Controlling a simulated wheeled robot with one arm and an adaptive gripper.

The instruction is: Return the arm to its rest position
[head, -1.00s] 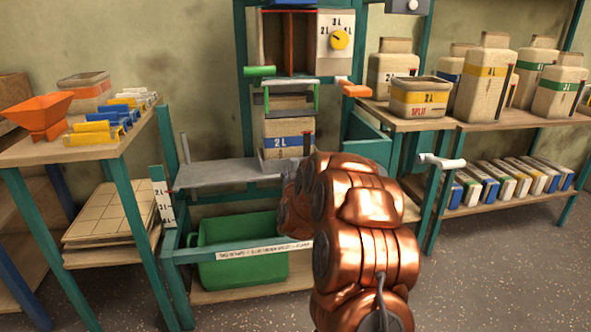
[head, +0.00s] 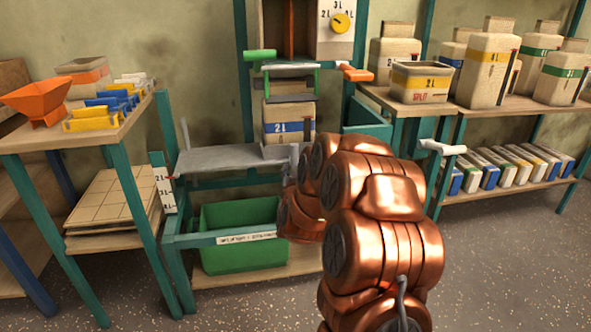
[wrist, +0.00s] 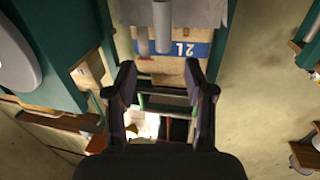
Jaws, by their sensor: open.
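My copper arm (head: 385,235) fills the lower middle of the head view, in front of the bucket elevator. My gripper (wrist: 160,78) shows in the wrist view with its two dark fingers spread and nothing held between them. In the head view the arm hides it. A beige container with a blue 2L band (head: 290,122) stands in the elevator frame; its blue band (wrist: 185,48) also shows in the wrist view, beyond the fingertips. I cannot tell how far the fingers are from it.
A grey shelf plate (head: 225,158) and a green bin (head: 240,222) lie left of my arm. A green handle (head: 260,56), an orange handle (head: 356,74) and a white handle (head: 443,147) stick out. Side tables hold an orange funnel (head: 45,98) and several containers. Speckled floor is clear at right.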

